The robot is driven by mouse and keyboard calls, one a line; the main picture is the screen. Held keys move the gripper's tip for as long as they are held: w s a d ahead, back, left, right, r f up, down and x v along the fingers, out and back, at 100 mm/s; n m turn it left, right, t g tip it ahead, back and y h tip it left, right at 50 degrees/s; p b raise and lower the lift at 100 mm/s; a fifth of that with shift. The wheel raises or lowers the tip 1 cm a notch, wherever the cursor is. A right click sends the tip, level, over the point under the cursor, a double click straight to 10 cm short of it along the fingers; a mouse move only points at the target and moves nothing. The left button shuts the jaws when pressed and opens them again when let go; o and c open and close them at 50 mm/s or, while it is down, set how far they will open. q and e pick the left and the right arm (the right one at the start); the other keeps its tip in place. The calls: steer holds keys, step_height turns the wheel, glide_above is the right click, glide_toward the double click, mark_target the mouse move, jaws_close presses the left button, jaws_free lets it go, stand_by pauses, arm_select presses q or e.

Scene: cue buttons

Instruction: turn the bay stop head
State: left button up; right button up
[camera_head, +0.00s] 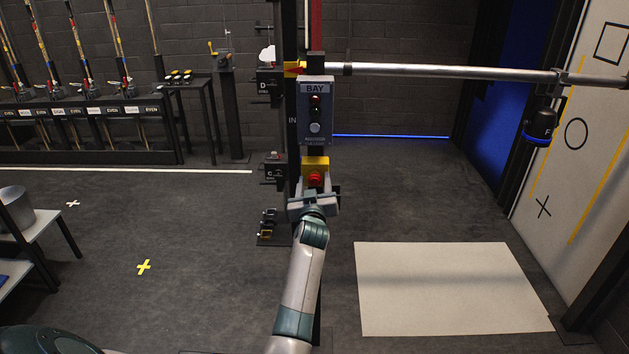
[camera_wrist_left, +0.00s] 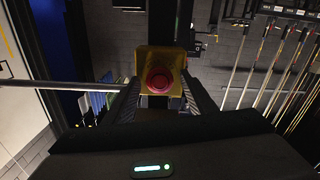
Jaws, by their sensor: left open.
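The bay stop head is a red mushroom knob (camera_head: 315,179) on a yellow box (camera_head: 315,162), mounted on the dark post below the grey BAY panel (camera_head: 317,113). In the left wrist view the red head (camera_wrist_left: 159,80) faces the camera on its yellow box (camera_wrist_left: 160,56). My left gripper (camera_head: 314,193) is open at the head, its fingers (camera_wrist_left: 160,97) on either side of it in the wrist view. I cannot tell whether they touch it. The gripper hides the lower part of the head in the head view. My right gripper is not in view.
A metal bar (camera_head: 450,71) runs right from the post above the BAY panel. Dark boxes marked D (camera_head: 269,84) and C (camera_head: 273,171) sit left of the post. A pale mat (camera_head: 450,288) lies on the floor at right. The floor at left is mostly clear.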

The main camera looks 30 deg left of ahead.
arm_select(q)
steer(key=shift+c, duration=0.2)
steer(key=c, duration=1)
